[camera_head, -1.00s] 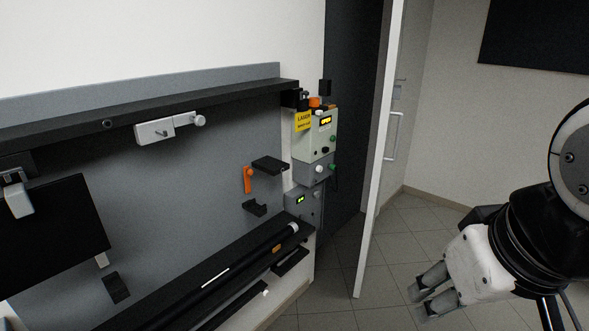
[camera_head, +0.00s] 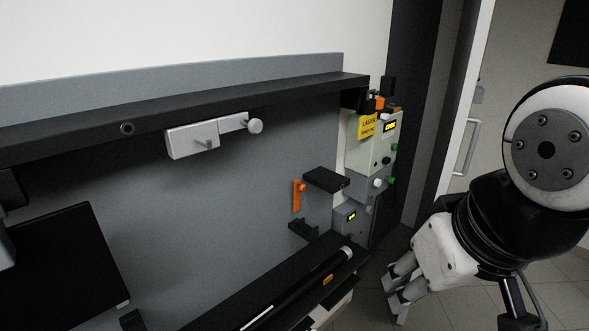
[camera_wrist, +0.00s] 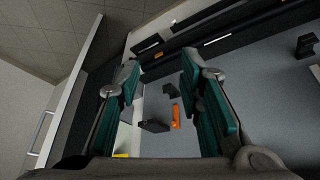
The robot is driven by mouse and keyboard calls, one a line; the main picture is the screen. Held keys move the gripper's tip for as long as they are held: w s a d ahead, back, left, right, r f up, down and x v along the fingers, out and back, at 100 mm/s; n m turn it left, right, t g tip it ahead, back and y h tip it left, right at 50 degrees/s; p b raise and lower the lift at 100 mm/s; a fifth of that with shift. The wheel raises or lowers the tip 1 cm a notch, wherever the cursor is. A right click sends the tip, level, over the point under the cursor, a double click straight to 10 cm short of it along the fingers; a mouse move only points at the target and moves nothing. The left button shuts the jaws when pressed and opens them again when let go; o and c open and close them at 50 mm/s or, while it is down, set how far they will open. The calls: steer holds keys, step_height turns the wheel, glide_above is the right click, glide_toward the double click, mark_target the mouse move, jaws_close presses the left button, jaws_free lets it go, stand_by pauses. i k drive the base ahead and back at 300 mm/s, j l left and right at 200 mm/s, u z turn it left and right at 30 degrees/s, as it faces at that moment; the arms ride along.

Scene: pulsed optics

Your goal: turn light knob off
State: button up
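Several knobs are in the head view, and I cannot tell for certain which is the light knob. A small dark round knob (camera_head: 127,128) sits on the front of the black overhead bar (camera_head: 240,103). A pale round knob (camera_head: 255,126) is on the end of a light grey wall bracket (camera_head: 193,139). My gripper (camera_head: 396,284) is right of the panel, apart from all knobs. In the wrist view its teal-padded fingers (camera_wrist: 160,72) are spread with nothing between them.
An orange lever (camera_head: 298,195) and black shelf brackets (camera_head: 326,180) stick out from the grey panel (camera_head: 230,190). A dark screen (camera_head: 60,262) is at the lower left. A black ledge (camera_head: 265,290) runs along the bottom. An open door (camera_head: 463,100) stands behind the boxes.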

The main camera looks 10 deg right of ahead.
mark_target(377, 182)
steer(key=i+l+u, duration=0.55)
steer(key=l+u, duration=0.15)
steer(key=l, duration=0.25)
steer(key=l+u, duration=0.3)
steer(key=l, duration=0.15)
steer(key=i+l, duration=0.05)
